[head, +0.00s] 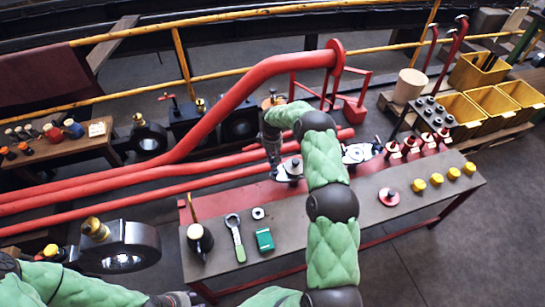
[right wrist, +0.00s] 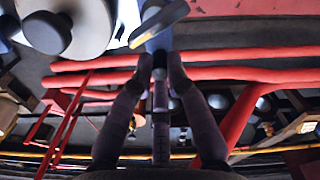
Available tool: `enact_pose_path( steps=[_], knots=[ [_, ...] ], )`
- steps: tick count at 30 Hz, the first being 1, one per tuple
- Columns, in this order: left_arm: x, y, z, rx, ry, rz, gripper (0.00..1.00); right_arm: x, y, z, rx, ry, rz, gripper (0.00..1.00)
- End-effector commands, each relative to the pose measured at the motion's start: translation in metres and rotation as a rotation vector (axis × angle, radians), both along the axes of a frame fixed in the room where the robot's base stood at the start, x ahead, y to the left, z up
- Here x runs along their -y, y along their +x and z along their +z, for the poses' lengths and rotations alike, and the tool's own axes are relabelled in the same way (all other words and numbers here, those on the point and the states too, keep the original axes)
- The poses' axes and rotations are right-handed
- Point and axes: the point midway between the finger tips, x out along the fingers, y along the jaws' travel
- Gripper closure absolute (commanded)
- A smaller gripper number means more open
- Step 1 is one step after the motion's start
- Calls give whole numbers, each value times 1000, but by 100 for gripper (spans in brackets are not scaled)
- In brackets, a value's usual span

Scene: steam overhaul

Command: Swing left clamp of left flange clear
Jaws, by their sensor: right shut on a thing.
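The left flange (head: 289,171) is a pale metal fitting at the end of a red pipe, at the back edge of the workbench. My right gripper (head: 272,163) reaches down at its left side and is shut on the left clamp, which is mostly hidden in the head view. In the right wrist view my right gripper (right wrist: 162,68) has its fingertips together on the blue-grey left clamp (right wrist: 158,42). The right flange (head: 358,153) stands farther right, beyond my arm. My left gripper (head: 182,299) is at the bottom edge, partly cut off; its fingers cannot be made out.
The workbench (head: 350,225) holds a wrench (head: 236,238), a green box (head: 264,240), a red disc (head: 389,196) and several yellow-topped pieces. Long red pipes (head: 130,175) run along its back left. Yellow bins (head: 490,105) stand at the right. The bench's front middle is bare.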

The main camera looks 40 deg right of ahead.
Motion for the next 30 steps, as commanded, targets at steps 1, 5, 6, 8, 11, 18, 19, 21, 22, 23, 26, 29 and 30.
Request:
enact_pose_path(
  steps=[1, 5, 6, 8, 11, 18, 19, 21, 22, 23, 26, 29, 30],
  knots=[
    [0, 0, 0, 0, 0, 0, 60, -1, 0, 0, 0, 1, 0, 100],
    [0, 0, 0, 0, 0, 0, 60, -1, 0, 0, 0, 1, 0, 60],
    [0, 0, 0, 0, 0, 0, 60, -1, 0, 0, 0, 1, 0, 60],
    [0, 0, 0, 0, 0, 0, 60, -1, 0, 0, 0, 1, 0, 60],
    [0, 0, 0, 0, 0, 0, 60, -1, 0, 0, 0, 1, 0, 60],
    [0, 0, 0, 0, 0, 0, 60, 0, 1, 11, 2, -1, -1, 60],
    [0, 0, 0, 0, 0, 0, 60, 0, 1, 15, 3, -1, -1, 60],
    [0, 0, 0, 0, 0, 0, 60, 0, 1, 27, 4, -1, 0, 60],
    [0, 0, 0, 0, 0, 0, 60, 0, 1, 33, 4, -1, 0, 60],
    [0, 0, 0, 0, 0, 0, 60, 0, 2, 39, 5, -2, 0, 60],
    [0, 0, 0, 0, 0, 0, 60, 0, 1, 59, 4, 0, -1, 60],
    [0, 0, 0, 0, 0, 0, 60, 0, 1, 79, 3, 0, -1, 60],
    [0, 0, 0, 0, 0, 0, 60, 0, 1, 85, 3, 1, 0, 60]
  ],
)
